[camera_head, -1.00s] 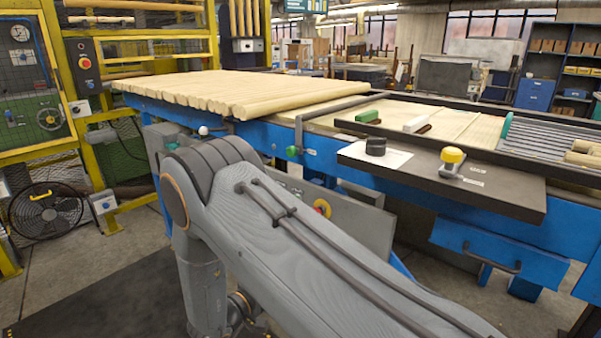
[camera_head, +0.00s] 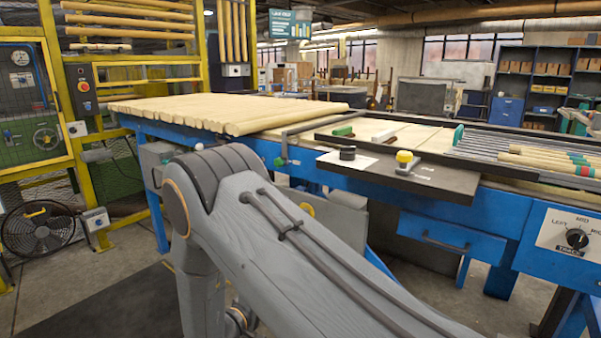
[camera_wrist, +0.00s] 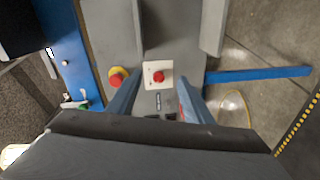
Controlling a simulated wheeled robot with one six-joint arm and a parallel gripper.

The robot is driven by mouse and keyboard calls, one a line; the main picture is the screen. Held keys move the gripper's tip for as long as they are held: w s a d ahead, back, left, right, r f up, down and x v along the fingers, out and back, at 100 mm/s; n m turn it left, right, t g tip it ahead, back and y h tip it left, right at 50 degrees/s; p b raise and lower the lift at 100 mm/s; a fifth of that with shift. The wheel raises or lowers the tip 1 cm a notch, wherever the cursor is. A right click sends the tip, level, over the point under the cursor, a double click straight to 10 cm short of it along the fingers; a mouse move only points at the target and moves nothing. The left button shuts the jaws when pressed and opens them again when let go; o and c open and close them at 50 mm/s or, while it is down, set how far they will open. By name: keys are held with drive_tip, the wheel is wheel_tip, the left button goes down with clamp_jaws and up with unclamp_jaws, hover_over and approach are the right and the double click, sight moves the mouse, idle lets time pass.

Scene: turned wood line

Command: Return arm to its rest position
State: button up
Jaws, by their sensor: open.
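My gripper (camera_wrist: 158,92) shows in the wrist view with its two blue-grey fingers apart and nothing between them. It points toward a grey panel that carries a red button on a white plate (camera_wrist: 158,75) and a yellow-and-red stop button (camera_wrist: 118,76). No contact with them can be seen. In the head view my arm is bent, its grey upper link filling the lower middle. My gripper is hidden from the head view.
The blue workbench (camera_head: 455,212) runs across behind my arm, with light wooden rods (camera_head: 210,112) at its left. A fan (camera_head: 38,229) stands on the floor at left.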

drive_tip(key=w+d+r+m+g+y+p, duration=0.2)
drive_tip(key=w+d+r+y+p, duration=0.1)
drive_tip(key=w+r+y, duration=0.4)
drive_tip(key=s+d+r+m+g+y+p, duration=0.2)
drive_tip(key=s+d+r+g+y, duration=0.15)
drive_tip(key=s+r, duration=0.2)
drive_tip(key=s+d+r+m+g+p, duration=0.1)
drive_tip(key=s+d+r+g, duration=0.1)
drive_tip(key=s+d, duration=0.4)
drive_tip(key=s+d+r+m+g+p, duration=0.1)
drive_tip(key=s+d, duration=0.5)
drive_tip(key=s, duration=0.8)
drive_tip(key=s+d+r+m+g+p, duration=0.1)
drive_tip(key=s+d+r+g, duration=0.4)
drive_tip(key=s, duration=0.5)
drive_tip(key=shift+s+d+r+m+h+p, duration=0.5)
drive_tip(key=shift+d+m, duration=0.2)
drive_tip(key=shift+m, duration=0.2)
